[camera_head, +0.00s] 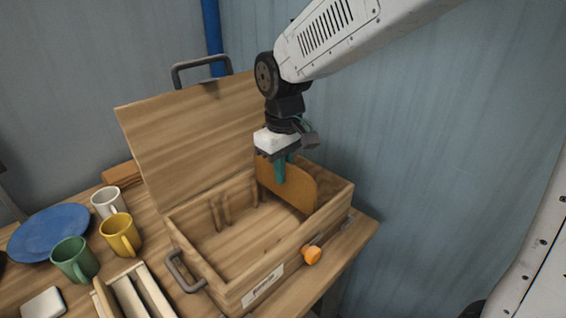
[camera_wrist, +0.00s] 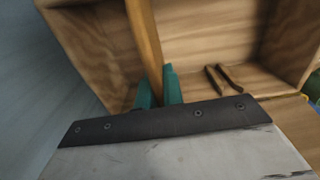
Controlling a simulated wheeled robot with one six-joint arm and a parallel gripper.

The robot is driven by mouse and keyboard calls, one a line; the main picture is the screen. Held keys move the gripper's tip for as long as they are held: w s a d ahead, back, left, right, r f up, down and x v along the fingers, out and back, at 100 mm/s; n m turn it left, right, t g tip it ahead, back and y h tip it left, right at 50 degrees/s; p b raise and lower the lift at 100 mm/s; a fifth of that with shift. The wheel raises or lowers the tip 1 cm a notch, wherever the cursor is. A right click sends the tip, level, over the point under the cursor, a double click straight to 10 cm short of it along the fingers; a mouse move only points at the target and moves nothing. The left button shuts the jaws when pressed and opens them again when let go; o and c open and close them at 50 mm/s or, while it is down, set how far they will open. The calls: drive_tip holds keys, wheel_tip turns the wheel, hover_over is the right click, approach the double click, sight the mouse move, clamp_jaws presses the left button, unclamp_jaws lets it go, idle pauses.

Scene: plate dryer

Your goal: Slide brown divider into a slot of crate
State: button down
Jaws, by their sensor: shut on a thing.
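The brown divider (camera_head: 288,185) is an orange-brown board, upright at the right part of the open wooden crate (camera_head: 218,262). My gripper (camera_head: 281,170) is above the crate's right back part, its teal fingers shut on the divider's upper edge. In the wrist view, the teal fingers (camera_wrist: 158,88) straddle the divider (camera_wrist: 144,40), which runs away between them.
The crate's lid (camera_head: 190,135) stands open at the back. A blue plate (camera_head: 48,233), a white mug (camera_head: 108,202), a yellow mug (camera_head: 121,236) and a green mug (camera_head: 75,260) are at left. A wooden rack (camera_head: 134,296) stands in front.

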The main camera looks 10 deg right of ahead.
sight(284, 198)
drive_tip(key=shift+f, duration=3.7)
drive_tip(key=c, duration=1.5)
unclamp_jaws()
drive_tip(key=shift+o, duration=0.2)
drive_tip(key=shift+r, duration=0.1)
wheel_tip(284, 198, up, 8)
drive_tip(key=shift+f, duration=0.15)
